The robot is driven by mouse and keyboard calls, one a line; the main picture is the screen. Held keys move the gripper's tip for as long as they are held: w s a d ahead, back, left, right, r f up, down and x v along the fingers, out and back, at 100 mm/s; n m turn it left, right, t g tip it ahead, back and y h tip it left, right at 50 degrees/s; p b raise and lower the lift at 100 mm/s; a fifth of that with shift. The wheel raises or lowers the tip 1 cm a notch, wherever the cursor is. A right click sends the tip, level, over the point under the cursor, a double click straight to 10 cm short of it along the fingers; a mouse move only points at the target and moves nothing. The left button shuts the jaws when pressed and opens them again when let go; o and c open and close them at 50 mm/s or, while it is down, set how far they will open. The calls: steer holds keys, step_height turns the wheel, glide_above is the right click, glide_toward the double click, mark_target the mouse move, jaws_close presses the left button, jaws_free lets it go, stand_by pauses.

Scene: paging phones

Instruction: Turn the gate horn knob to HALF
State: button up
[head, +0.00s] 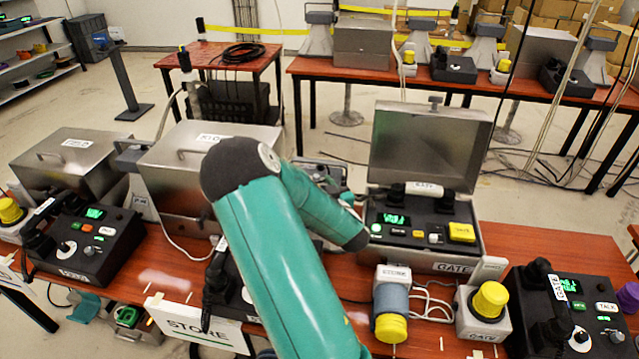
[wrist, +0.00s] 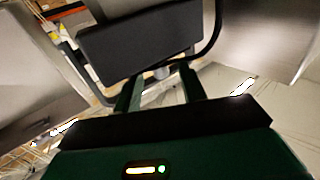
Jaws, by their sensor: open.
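A yellow knob (head: 490,299) sits on a small pale box labelled GATE (head: 481,326) at the front right of the near table. I cannot read a HALF mark or the knob's setting. The wrist view shows my gripper (wrist: 163,85) open, with two dark green fingers apart and nothing clearly held between them. Ahead of the fingers is a dark block (wrist: 140,42) with a curved dark bar beside it; I cannot tell what it is. In the head view my teal arm crosses the middle, left of the GATE knob, and my fingertips are not clearly visible.
An open metal case labelled GATE (head: 433,127) holds a phone unit. A grey cylinder with a yellow end (head: 391,310) and a dark GATE console (head: 566,310) flank the knob. Closed metal cases (head: 75,160) stand left. The rear table (head: 310,67) holds more equipment.

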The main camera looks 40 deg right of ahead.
steer(key=shift+w+d, duration=0.1)
steer(key=shift+w, duration=0.4)
jaws_close()
steer(key=shift+d+y, duration=0.1)
steer(key=shift+y, duration=0.2)
steer(key=shift+s+d+n+t+y, duration=0.1)
steer(key=shift+d+n+t+y, duration=0.15)
steer(key=shift+n+y, duration=0.7)
steer(key=shift+s+d+n+t+y, duration=0.2)
steer(key=shift+n+y, duration=0.45)
steer(key=shift+y, duration=0.6)
steer(key=n+y, duration=0.1)
steer(key=y, duration=0.1)
steer(key=n+y, duration=0.2)
steer(key=n+g+y, duration=0.1)
steer(key=y, duration=0.2)
steer(key=shift+w+d+n, duration=0.2)
steer(key=shift+d+n, duration=0.1)
